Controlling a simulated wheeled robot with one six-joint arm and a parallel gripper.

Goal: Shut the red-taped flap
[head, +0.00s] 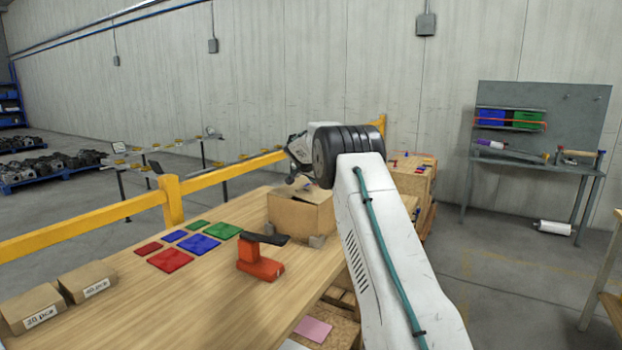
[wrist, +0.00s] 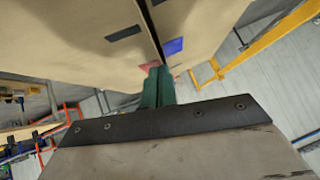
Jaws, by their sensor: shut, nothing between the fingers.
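The cardboard box (head: 292,214) stands on the wooden table, partly behind my arm in the head view. In the wrist view, its cardboard panels (wrist: 75,40) fill the upper part, with a dark narrow gap between two of them. The red tape (wrist: 148,66) shows right at my fingertips, partly hidden by them. A blue tape patch (wrist: 173,47) is on the right panel and a black patch (wrist: 123,33) on the left one. My gripper (wrist: 157,70) is shut and empty, its teal fingers close to or touching the red-taped panel; I cannot tell which.
An orange and black tool (head: 260,262) stands on the table (head: 200,310) in front of the box. Several flat coloured tiles (head: 197,243) and two small labelled boxes (head: 88,280) lie to the left. A yellow rail (head: 120,210) runs behind the table.

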